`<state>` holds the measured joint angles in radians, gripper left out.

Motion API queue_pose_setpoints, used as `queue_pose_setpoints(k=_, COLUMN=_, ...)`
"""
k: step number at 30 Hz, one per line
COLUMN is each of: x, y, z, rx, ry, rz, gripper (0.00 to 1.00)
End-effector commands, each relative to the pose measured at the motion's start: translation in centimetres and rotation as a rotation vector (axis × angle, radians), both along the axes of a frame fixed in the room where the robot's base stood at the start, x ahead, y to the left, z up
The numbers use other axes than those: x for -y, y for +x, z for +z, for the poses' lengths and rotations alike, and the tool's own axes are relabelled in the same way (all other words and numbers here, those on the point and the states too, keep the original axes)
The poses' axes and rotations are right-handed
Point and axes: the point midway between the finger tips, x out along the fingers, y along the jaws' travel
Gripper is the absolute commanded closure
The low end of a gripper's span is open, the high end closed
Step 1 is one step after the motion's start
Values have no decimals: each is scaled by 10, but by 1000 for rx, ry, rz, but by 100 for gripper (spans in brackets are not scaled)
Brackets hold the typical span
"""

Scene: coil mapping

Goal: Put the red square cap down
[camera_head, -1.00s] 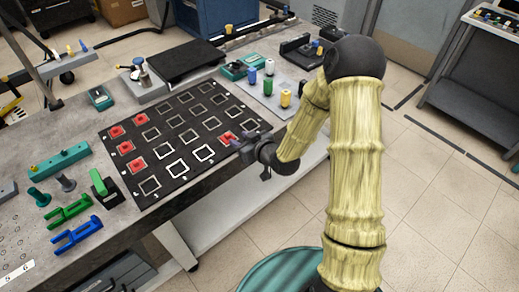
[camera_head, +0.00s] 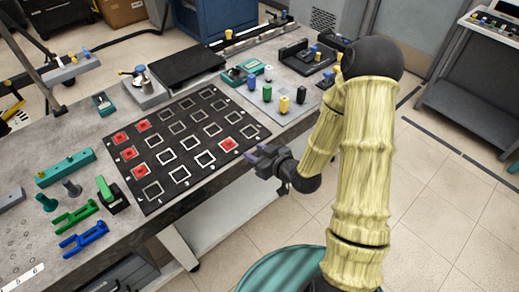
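A red square cap (camera_head: 228,145) lies on a marked square near the right front edge of the black mat (camera_head: 188,200).
Yellow, green, blue and white pegs (camera_head: 284,104) stand on a grey plate behind my gripper. Green and blue forked parts (camera_head: 82,238) and a teal bar (camera_head: 65,167) lie at the table's left. Several white squares on the mat are empty. Open floor lies right of the table.

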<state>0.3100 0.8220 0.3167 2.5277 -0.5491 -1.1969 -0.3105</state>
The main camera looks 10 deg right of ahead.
Motion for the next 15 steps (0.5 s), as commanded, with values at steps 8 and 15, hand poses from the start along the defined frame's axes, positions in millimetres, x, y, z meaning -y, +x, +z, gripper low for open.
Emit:
queue_pose_setpoints(k=8, x=3, y=-5, z=7, rx=-2, ry=0, rz=1, gripper=63)
queue_pose_setpoints(k=15, x=5, y=-12, z=8, rx=-4, ry=-2, rz=-1, gripper=63)
